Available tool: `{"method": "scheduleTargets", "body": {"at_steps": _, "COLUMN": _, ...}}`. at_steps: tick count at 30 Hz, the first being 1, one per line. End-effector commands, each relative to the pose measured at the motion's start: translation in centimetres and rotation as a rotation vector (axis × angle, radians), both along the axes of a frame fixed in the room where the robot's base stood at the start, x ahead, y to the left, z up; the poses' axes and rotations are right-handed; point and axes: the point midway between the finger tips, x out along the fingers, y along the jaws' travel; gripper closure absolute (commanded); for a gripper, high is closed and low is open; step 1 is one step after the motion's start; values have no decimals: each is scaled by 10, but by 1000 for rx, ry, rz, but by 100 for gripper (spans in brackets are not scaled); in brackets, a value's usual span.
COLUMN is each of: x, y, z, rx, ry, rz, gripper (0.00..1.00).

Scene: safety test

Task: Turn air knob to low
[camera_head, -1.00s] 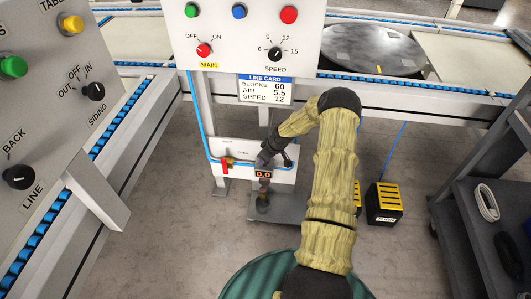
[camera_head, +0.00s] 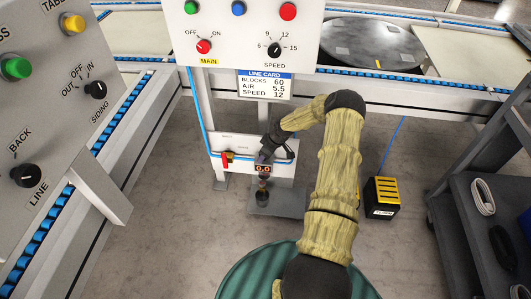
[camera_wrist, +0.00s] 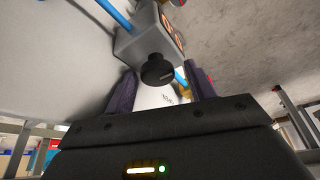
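The air knob (camera_wrist: 158,70) is a round black knob on a grey regulator box (camera_wrist: 135,45). In the wrist view it lies between and just beyond the two dark fingertips of my gripper (camera_wrist: 161,82). The fingers are open, one on each side of it, and I cannot tell whether they touch it. In the head view my gripper (camera_head: 266,157) is at the regulator's small lit display (camera_head: 263,169), which seems to read 0.0, and hides the knob. A dark bowl (camera_head: 262,196) hangs below the display.
A red-handled valve (camera_head: 227,160) is on the white panel left of my gripper. The line card (camera_head: 265,85) above reads AIR 5.5. A yellow and black box (camera_head: 384,198) stands on the floor. A dark cart (camera_head: 485,215) is at the right.

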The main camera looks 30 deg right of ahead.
Motion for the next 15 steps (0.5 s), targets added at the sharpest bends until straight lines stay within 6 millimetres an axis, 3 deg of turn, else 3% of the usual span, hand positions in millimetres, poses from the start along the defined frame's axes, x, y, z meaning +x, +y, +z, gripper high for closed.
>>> {"method": "scheduleTargets", "body": {"at_steps": 15, "x": 3, "y": -4, "z": 1, "rx": -8, "ry": -10, "rz": -64, "gripper": 41}}
